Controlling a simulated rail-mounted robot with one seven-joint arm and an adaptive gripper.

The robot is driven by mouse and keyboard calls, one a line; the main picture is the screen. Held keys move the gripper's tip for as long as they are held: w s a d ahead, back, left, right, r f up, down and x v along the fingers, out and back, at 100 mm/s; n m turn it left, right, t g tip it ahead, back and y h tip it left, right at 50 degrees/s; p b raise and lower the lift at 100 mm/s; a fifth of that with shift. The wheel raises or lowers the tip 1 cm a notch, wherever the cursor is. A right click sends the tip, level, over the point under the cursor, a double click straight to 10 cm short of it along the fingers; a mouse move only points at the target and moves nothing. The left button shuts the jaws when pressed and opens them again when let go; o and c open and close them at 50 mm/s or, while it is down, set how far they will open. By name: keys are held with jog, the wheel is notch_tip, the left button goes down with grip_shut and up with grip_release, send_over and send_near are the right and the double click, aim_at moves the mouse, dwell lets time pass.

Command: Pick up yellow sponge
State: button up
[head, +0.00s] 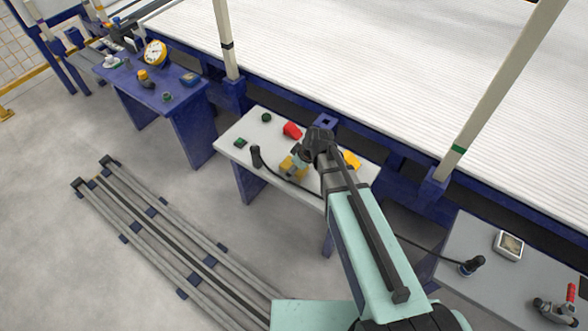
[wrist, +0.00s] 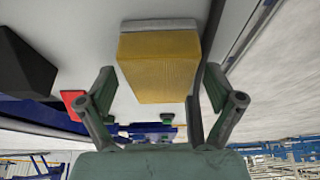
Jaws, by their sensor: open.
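The yellow sponge (wrist: 158,68), a block with a grey layer along one edge, fills the upper middle of the wrist view. My gripper (wrist: 160,88) is open, with one finger to each side of the sponge in the picture and visible gaps between. I cannot tell whether the fingertips reach down beside it. In the head view my gripper (head: 311,151) is over the white table. A yellow block (head: 289,166), which looks like this sponge, lies just left of and below it, partly hidden. A second yellow thing (head: 352,160) lies right of my arm.
The white table (head: 236,160) also holds a red object (head: 292,130), small green items (head: 240,142) and a black handheld device (head: 256,157) with a cable running past the sponge. A blue table (head: 185,100) stands left, a grey one (head: 460,235) right. A post (head: 226,45) rises behind.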

jog(key=c, duration=1.1)
jog(key=shift+c, duration=0.2)
jog(key=shift+r, duration=0.1)
notch_tip(320, 180, up, 20)
jog(key=p, duration=0.1)
jog(key=shift+o, duration=0.2)
